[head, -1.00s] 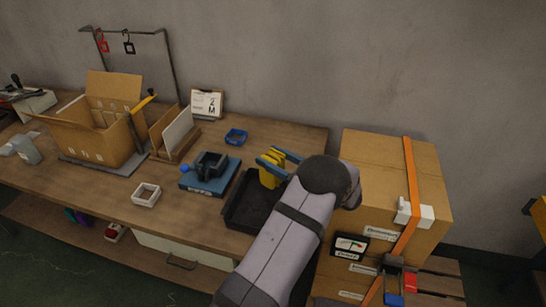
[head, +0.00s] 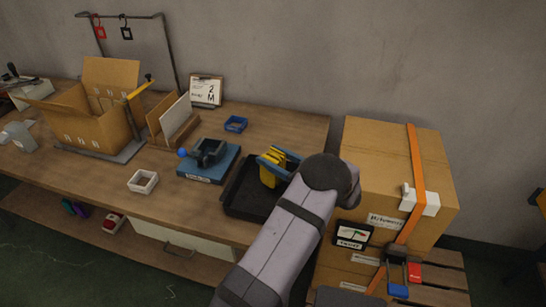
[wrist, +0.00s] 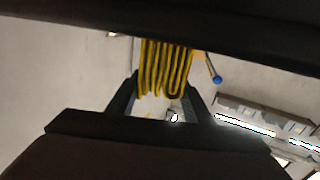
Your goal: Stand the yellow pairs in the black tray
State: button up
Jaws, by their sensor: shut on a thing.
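My gripper (head: 278,160), with blue fingers, is shut on a yellow pair (head: 268,173). The pair hangs upright between the fingers, over the black tray (head: 238,200) at the right end of the bench. In the wrist view the yellow pair (wrist: 165,68) shows as several folded layers between the two dark fingers. My arm hides the tray's right part, and I cannot tell whether the pair touches the tray floor. No other yellow pair is clearly visible.
An open carton (head: 85,125) stands left. Strapped cartons (head: 390,165) are close on the right.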

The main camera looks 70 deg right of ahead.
jog(key=shift+f+b, duration=0.5)
jog(key=shift+f, duration=0.15)
dwell(0.3)
jog(key=o, duration=1.3)
jog(key=shift+r+b, duration=0.7)
jog(key=shift+r, duration=4.35)
